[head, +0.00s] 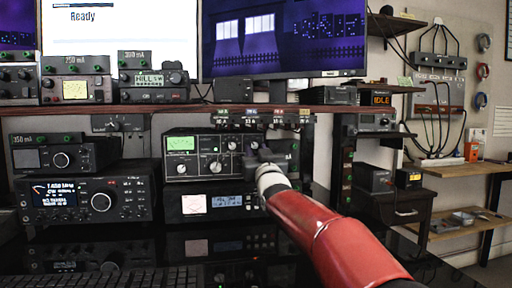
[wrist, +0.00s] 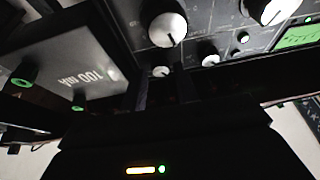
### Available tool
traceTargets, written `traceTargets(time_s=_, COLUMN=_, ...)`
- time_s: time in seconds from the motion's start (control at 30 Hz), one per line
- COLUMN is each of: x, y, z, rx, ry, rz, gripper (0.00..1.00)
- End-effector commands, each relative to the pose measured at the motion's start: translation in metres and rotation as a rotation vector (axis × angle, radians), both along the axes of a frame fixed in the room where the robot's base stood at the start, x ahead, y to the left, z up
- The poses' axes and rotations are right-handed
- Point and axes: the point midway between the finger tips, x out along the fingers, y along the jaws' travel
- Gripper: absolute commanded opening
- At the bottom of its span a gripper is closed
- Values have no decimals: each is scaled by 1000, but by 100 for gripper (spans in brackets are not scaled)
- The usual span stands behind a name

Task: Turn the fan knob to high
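The tuner (head: 203,178) is a black unit with a green-lit meter and white knobs, at the middle of the shelf in the head view. The wrist view shows its panel (wrist: 235,38) turned over, with large white knobs (wrist: 168,29), a mid-sized knob (wrist: 208,59) and a small white knob (wrist: 161,72). No label is readable, so I cannot tell which is the fan knob. My gripper (head: 255,158) is at the tuner's right end in the head view. In the wrist view, my gripper's (wrist: 161,82) dark fingers stand apart, either side of the small knob. Contact is not clear.
A grey box marked 100 mA (wrist: 75,65) is close beside my fingers in the wrist view. A radio (head: 87,200) stands left of the tuner, and another lit unit (head: 212,204) sits below it. A shelf edge (head: 150,109) runs above.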

Motion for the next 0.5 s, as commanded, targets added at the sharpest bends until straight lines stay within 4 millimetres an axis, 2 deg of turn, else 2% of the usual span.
traceTargets(time_s=0.13, x=7, y=3, z=3, rx=0, ry=1, rz=0, gripper=30)
traceTargets(time_s=0.37, x=8, y=3, z=3, rx=0, ry=1, rz=0, gripper=30)
traceTargets(time_s=0.5, x=8, y=3, z=3, rx=0, ry=1, rz=0, gripper=15)
